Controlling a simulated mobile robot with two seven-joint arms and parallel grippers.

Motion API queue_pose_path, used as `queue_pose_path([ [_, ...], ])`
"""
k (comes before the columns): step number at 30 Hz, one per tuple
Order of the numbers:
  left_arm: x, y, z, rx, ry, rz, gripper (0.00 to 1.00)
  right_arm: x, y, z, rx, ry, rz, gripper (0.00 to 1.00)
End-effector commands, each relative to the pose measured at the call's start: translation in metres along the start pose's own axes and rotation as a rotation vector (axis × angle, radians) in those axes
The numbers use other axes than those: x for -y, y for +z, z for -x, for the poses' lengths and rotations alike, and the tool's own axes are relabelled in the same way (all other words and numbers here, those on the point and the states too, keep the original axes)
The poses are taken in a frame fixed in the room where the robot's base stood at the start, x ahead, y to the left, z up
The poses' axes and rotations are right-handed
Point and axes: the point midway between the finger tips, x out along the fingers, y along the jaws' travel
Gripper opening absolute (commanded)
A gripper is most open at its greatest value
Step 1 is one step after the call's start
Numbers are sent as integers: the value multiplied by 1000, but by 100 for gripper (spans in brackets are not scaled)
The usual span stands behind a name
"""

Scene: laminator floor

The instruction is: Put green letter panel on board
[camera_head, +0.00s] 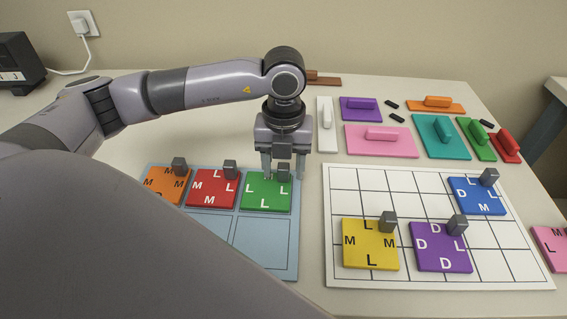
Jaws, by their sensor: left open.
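The green letter panel (266,192) lies in the top right cell of the blue tray (265,245), with letters L on it and a grey block handle at its upper edge. My left gripper (284,172) points down over the panel, its open fingers at the handle. I cannot tell whether they touch it. The white gridded board (345,202) lies to the right of the tray. It carries a blue panel (476,197) at upper right, a yellow panel (369,246) and a purple panel (440,247) in the lower part. My right gripper is not in view.
An orange panel (163,186) and a red panel (210,189) lie left of the green one. Behind the board are several handled plates, including a pink one (365,147) and a teal one (438,143). A pink panel (551,247) lies right of the board. The board's upper left is bare.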

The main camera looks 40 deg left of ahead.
Motion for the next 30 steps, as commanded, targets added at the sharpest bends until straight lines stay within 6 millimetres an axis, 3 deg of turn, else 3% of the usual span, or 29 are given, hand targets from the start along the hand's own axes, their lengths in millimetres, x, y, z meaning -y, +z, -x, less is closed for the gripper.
queue_pose_path([
  [15,1,0,101,3,-3,-1,54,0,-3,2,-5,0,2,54],
  [21,0,0,119,1,-1,0,54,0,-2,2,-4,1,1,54],
  [30,0,0,121,0,-1,0,54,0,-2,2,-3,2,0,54],
])
